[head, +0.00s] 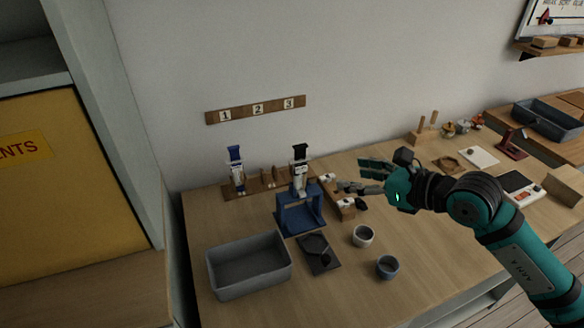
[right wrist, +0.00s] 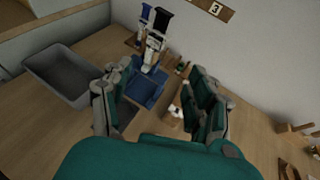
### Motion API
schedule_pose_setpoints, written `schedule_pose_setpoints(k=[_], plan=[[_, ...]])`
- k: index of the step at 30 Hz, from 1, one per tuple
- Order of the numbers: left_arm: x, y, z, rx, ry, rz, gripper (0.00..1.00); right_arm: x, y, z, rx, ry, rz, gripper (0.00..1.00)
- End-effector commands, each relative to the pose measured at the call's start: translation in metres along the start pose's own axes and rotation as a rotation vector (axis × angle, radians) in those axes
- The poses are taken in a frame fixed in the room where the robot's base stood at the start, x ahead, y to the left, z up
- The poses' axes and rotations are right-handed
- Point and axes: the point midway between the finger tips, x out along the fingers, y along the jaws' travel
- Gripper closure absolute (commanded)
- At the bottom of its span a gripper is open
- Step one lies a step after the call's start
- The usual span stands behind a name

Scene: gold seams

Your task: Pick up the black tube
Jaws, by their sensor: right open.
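The black tube (head: 300,172), a pale tube with a black top, stands upright at the blue stand (head: 300,213) on the wooden table. In the right wrist view the black tube (right wrist: 157,40) shows beyond my fingertips, above the blue stand (right wrist: 147,88). My right gripper (head: 350,175) is open and empty, to the right of the tube and apart from it. In the right wrist view its two fingers (right wrist: 158,72) are spread wide. My left gripper is not in view.
A blue-topped tube (head: 236,172) stands in a wooden rack left of the stand. A grey bin (head: 248,285), a dark tray (head: 319,265) and two cups (head: 363,236) (head: 388,267) lie in front. Small white-topped items on wooden blocks (head: 345,206) sit below my right gripper. A numbered board (head: 257,109) hangs behind.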

Motion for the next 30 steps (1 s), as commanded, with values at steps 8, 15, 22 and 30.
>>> schedule_pose_setpoints(k=[8,15,22,30], plan=[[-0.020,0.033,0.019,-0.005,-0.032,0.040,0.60,0.058,0.002,0.004,0.004,-0.002,0.004,0.41],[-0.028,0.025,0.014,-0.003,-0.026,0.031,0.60,0.102,0.002,0.003,0.003,-0.002,0.004,0.41],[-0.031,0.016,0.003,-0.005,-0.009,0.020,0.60,0.117,0.004,0.001,0.001,-0.002,0.003,0.41],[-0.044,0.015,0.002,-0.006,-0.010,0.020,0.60,0.155,0.010,-0.001,0.002,-0.002,0.003,0.41]])
